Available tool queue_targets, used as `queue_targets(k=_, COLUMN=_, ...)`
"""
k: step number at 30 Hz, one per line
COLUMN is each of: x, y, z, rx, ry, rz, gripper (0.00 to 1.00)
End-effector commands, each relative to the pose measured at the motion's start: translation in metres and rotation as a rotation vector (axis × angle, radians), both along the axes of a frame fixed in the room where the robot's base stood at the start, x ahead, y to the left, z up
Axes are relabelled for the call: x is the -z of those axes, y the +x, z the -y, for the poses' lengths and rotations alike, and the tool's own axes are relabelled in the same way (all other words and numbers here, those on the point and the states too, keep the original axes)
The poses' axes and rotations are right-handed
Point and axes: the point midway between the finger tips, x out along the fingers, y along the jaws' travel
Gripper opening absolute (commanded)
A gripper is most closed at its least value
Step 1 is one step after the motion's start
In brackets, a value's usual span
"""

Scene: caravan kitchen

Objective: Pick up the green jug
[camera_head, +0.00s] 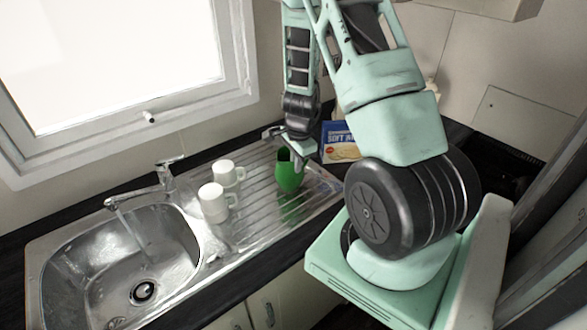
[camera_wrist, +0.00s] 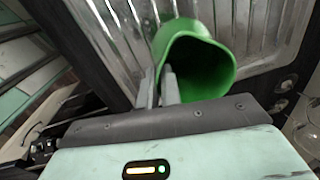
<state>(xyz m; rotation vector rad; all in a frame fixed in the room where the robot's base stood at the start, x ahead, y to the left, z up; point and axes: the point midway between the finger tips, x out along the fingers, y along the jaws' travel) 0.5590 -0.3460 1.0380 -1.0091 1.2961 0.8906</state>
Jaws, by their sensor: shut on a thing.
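The green jug (camera_head: 288,172) is over the ribbed metal drainer at the right of the sink in the head view. My gripper (camera_head: 297,158) reaches down to it from above. In the wrist view the jug (camera_wrist: 206,62) shows its open mouth, and my gripper's fingers (camera_wrist: 166,86) are shut on its wall at the left side, one finger inside the rim. The jug looks upright or slightly tilted. I cannot tell whether its base touches the drainer.
Two white mugs (camera_head: 214,203) (camera_head: 228,174) stand on the drainer (camera_head: 255,215) left of the jug. The sink basin (camera_head: 130,262) and tap (camera_head: 165,175) are further left. A blue box (camera_head: 338,141) stands behind, right of the jug. The window (camera_head: 125,60) is at the back left.

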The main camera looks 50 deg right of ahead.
Motion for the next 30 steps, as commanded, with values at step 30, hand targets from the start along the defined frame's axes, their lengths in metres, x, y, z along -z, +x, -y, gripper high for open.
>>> queue_targets(k=30, x=-0.100, y=0.000, z=0.000, rx=0.000, ry=0.000, rz=0.000, gripper=0.00)
